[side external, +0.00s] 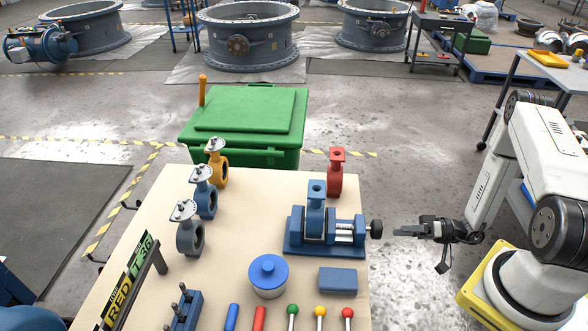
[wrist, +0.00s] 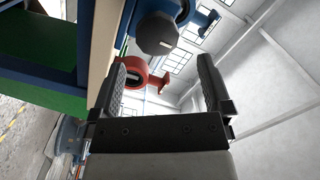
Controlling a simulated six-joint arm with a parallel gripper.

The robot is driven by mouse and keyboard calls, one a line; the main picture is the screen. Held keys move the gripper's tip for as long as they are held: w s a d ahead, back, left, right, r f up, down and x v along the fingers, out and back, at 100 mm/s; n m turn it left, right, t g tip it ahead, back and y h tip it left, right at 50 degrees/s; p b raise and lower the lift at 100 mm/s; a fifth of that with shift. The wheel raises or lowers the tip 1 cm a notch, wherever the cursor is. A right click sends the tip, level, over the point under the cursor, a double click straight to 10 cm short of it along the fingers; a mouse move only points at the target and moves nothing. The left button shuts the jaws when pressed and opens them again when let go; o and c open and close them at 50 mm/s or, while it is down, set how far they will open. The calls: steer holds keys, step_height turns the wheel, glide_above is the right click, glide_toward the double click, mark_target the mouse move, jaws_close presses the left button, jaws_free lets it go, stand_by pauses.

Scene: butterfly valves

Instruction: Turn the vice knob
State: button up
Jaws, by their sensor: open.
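The blue vice (side external: 296,240) sits at the right side of the wooden table, with a blue valve (side external: 316,200) upright in it. Its dark round knob (side external: 376,228) sticks out past the right end. My gripper (side external: 398,231) is level with the knob, a short gap to its right, its fingers pointing at the vice. In the wrist view the knob (wrist: 157,35) shows its face above and between the fingertips. My gripper (wrist: 162,68) is open and empty there, apart from the knob.
A red valve (side external: 336,175) stands behind the vice; it also shows in the wrist view (wrist: 134,80). A blue box (side external: 338,280) and a blue-lidded jar (side external: 268,277) are in front. A green bin (side external: 247,125) stands behind the table.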

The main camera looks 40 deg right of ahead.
mark_target(377, 229)
steer(key=shift+d+f+t, duration=0.15)
steer(key=shift+d+t, duration=0.05)
steer(key=shift+t, duration=0.1)
steer(key=shift+a, duration=0.1)
steer(key=shift+x, duration=3.8)
steer(key=shift+f, duration=0.1)
steer(key=shift+c, duration=0.2)
steer(key=c, duration=1.1)
